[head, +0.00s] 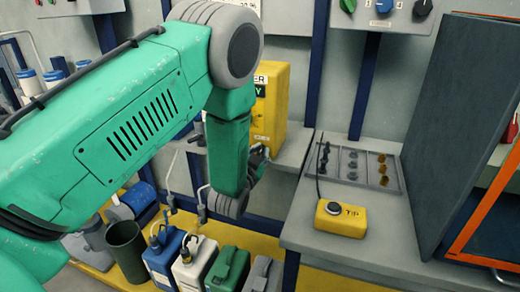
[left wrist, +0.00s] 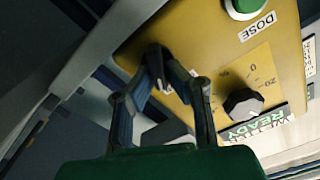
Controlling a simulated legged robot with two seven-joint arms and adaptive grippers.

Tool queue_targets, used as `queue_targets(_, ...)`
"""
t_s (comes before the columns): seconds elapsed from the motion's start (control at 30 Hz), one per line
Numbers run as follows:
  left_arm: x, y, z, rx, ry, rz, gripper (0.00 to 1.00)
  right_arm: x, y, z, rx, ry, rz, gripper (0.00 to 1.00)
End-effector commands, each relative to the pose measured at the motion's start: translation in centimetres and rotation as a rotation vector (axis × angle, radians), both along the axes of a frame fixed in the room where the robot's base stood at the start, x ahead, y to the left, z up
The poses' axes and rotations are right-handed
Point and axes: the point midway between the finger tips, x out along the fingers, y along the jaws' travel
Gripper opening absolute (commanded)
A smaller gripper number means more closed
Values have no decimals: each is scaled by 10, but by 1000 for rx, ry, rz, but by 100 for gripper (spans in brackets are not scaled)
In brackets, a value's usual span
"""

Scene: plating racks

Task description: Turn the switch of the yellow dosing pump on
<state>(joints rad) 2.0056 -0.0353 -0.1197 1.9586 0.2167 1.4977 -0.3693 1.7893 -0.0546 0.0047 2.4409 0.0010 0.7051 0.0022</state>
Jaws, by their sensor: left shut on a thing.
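The yellow dosing pump (head: 269,108) stands at the back centre, partly hidden behind my left arm in the head view. In the left wrist view its yellow face (left wrist: 222,62) carries a green button (left wrist: 245,5) beside a DOSE label, a black dial knob (left wrist: 243,104) with a number scale, and a READY label. My left gripper (head: 257,158) is at the pump's lower front. In the left wrist view its fingertips (left wrist: 168,62) close together against the yellow face, away from the dial knob. They are shut on what seems to be the switch, which they mostly hide, so its position cannot be told.
A yellow box with a black button (head: 340,219) sits on the grey bench to the right, near a tray of small parts (head: 354,166). Several jugs, including a blue one (head: 163,262), stand below my left arm. A dark panel (head: 455,120) rises at right.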

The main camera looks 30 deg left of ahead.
Motion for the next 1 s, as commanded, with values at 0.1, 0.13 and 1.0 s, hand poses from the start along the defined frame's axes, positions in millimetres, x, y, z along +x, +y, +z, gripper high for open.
queue_targets(0.1,0,-2,-3,55,22,-5,0,0,0,2,0,0,0,40)
queue_targets(0.13,0,-2,-3,68,25,-3,0,0,0,2,0,0,0,40)
queue_targets(1.0,0,-2,-4,141,41,-3,31,0,0,3,0,0,0,40)
